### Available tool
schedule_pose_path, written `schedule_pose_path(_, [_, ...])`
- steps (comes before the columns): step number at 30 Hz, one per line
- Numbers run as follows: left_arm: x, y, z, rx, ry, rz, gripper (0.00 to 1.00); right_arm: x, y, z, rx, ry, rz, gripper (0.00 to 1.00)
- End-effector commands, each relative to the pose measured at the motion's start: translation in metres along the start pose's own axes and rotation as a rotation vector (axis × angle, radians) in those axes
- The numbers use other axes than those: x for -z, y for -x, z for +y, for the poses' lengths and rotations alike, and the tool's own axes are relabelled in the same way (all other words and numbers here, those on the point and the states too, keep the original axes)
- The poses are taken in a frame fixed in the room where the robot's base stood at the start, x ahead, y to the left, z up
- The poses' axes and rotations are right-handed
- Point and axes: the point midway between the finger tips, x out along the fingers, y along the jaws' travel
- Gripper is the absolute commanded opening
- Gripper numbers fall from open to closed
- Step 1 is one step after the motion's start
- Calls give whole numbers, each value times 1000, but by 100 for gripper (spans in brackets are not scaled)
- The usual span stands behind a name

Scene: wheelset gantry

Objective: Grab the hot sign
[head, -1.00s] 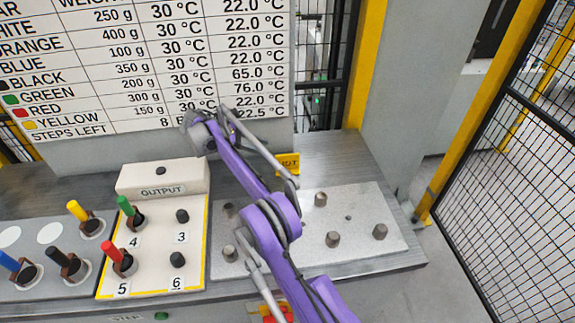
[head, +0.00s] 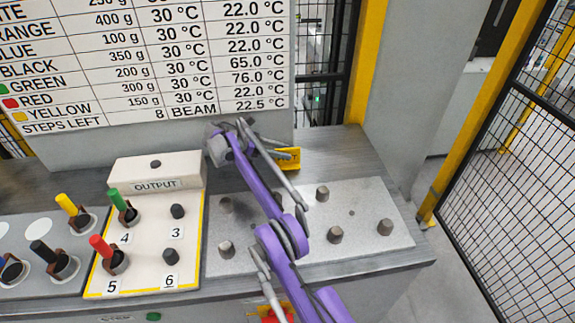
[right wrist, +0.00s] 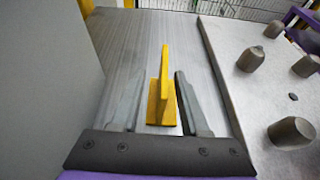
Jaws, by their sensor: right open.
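The hot sign (head: 291,158) is a small yellow plate standing on the grey bench behind the metal peg plate; my right arm hides part of its lettering in the head view. In the right wrist view the sign (right wrist: 161,92) appears edge-on, upright on a yellow foot. My right gripper (right wrist: 158,100) is open, with one finger on each side of the sign and visible gaps on both sides. In the head view the right gripper (head: 272,147) is beside the sign, its fingers pointing right toward it. My left gripper is not in view.
A grey peg plate (head: 375,213) with several metal pegs lies in front of the sign. A white OUTPUT tray (head: 150,235) with coloured-handled pieces is at the left. The board's grey panel (right wrist: 45,80) rises close beside the gripper. A mesh fence (head: 510,190) stands at the right.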

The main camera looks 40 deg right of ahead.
Motion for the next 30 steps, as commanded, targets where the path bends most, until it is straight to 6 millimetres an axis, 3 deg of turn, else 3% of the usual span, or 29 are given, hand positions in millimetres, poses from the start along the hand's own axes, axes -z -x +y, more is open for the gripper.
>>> schedule_pose_path(13, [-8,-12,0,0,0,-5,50,0,-46,-4,1,-1,1,45])
schedule_pose_path(22, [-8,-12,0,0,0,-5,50,0,-51,-4,0,-1,1,45])
schedule_pose_path(23, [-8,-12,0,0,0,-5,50,0,-51,-4,0,-1,1,43])
schedule_pose_path(30, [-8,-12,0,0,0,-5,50,1,-51,-4,0,-1,1,0])
